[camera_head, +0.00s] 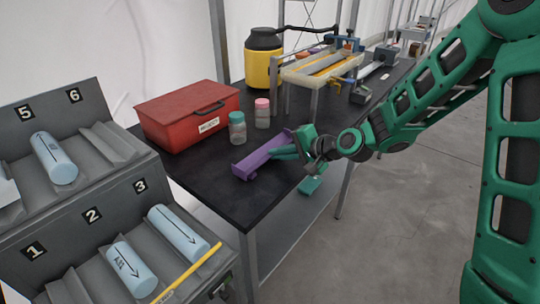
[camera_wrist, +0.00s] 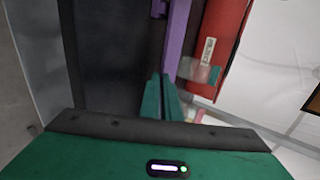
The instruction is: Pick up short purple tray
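The short purple tray (camera_head: 262,154) lies lengthwise on the dark tabletop, in front of the two jars. In the wrist view a long purple wall of it (camera_wrist: 176,42) runs down to my fingertips. My gripper (camera_head: 274,153) reaches in from the right, low over the table, with its green fingers at the tray's right side wall. In the wrist view the fingers (camera_wrist: 162,82) are close together, with the purple wall between their tips. The gripper looks shut on that wall. The tray looks to be still on the table. The exact contact is small and partly hidden.
A red box (camera_head: 188,116), a teal-lidded jar (camera_head: 237,130) and a pink-lidded jar (camera_head: 262,115) stand behind the tray. A yellow-black canister (camera_head: 262,65) and a metal-framed fixture (camera_head: 318,75) are farther back. A numbered rack (camera_head: 75,215) with light-blue cylinders is at front left.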

